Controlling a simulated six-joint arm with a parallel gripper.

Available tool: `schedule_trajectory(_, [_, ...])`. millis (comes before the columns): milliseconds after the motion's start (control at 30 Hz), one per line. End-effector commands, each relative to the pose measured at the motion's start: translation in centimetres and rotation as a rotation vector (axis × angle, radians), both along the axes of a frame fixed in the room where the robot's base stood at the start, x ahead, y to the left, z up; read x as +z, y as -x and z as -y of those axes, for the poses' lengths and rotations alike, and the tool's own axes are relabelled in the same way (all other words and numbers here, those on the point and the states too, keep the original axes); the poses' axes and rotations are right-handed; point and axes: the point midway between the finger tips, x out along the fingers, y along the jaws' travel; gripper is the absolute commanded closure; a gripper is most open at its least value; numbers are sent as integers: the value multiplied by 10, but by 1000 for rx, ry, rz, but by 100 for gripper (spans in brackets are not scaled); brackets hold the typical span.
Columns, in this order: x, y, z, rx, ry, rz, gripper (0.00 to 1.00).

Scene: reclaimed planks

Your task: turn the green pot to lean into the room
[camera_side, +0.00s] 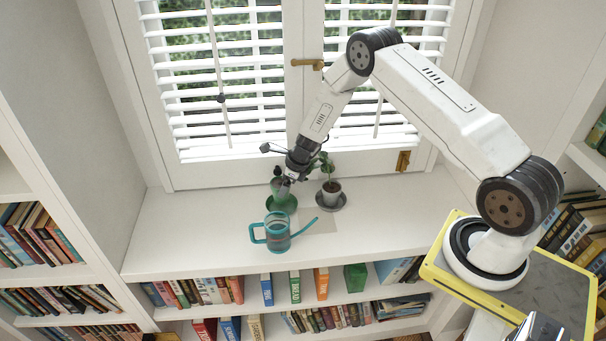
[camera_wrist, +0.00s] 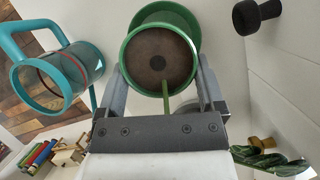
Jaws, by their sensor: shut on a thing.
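The green pot (camera_side: 277,187) is at the window side of the white sill, over its green saucer (camera_side: 286,205). In the wrist view the pot (camera_wrist: 134,67) shows from above with brown soil and a green stem running toward my gripper's body. My gripper (camera_side: 287,178) comes down from above and is shut on the pot, one finger on each side of it in the wrist view (camera_wrist: 163,80). The saucer (camera_wrist: 178,14) shows behind the pot there. I cannot tell whether the pot touches its saucer. The plant's upper part is hard to make out.
A teal watering can (camera_side: 277,234) stands close in front of the green saucer, its spout pointing right. A second potted plant (camera_side: 331,187) stands just right on a grey saucer (camera_side: 342,205). White blinds (camera_side: 220,105) rise behind. The sill's left part is clear.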

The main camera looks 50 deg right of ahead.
Motion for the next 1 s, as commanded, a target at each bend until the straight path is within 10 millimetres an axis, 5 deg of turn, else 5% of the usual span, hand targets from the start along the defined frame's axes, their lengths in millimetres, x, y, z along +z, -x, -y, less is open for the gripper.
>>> schedule_trajectory(1000, [-30,0,0,1,0,1,100])
